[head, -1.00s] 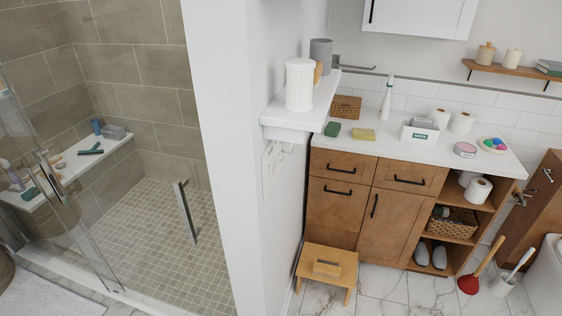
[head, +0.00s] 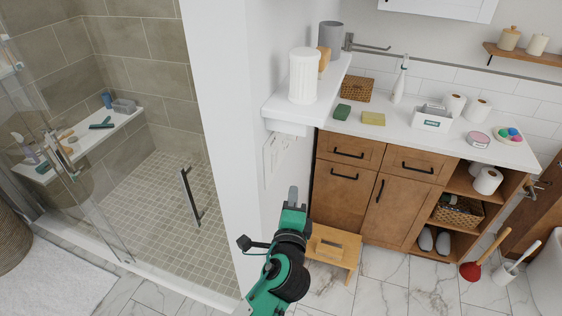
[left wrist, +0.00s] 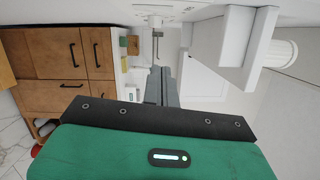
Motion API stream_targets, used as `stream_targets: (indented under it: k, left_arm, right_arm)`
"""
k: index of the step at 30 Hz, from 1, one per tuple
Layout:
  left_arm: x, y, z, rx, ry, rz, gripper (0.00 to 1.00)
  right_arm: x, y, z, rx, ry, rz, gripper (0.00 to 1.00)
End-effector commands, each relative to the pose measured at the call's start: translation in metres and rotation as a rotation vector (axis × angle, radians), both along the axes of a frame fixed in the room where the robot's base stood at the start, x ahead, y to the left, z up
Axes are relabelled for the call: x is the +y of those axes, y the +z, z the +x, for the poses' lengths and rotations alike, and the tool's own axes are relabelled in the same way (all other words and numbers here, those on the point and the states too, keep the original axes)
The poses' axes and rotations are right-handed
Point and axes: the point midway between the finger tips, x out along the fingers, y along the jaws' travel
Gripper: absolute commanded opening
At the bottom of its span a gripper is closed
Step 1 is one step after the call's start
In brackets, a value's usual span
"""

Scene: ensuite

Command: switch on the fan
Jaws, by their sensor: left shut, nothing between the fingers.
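No fan can be made out in either view. A pale wall plate (head: 273,157), which looks like a switch plate, is on the white wall under the shelf in the head view. Its details are too small to read. My left gripper (head: 293,192) is shut and empty, pointing up and away, below and slightly right of the plate in the picture and apart from it. In the left wrist view its closed grey fingers (left wrist: 161,84) point ahead with nothing between them. My right gripper is not in view.
A white shelf (head: 275,108) with a ribbed white canister (head: 303,76) juts out above the plate. A wooden vanity (head: 345,190) and a step stool (head: 333,246) stand at right. The glass shower with its handle (head: 189,196) is at left.

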Motion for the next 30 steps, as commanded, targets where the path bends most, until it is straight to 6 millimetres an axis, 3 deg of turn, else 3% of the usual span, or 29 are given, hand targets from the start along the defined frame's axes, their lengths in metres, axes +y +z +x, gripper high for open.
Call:
stream_targets:
  k: [8, 22, 30]
  left_arm:
    - [-0.001, 0.002, 0.014, 0.001, -0.001, 0.0, 0.0]
    - [-0.007, 0.006, 0.101, 0.002, -0.001, 0.0, 0.0]
    - [0.024, 0.009, 0.11, 0.003, 0.0, 0.0, 0.0]
  right_arm:
    - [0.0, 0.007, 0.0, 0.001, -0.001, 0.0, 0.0]
    - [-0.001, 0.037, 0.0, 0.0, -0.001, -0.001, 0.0]
    - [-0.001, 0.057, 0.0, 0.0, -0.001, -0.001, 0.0]
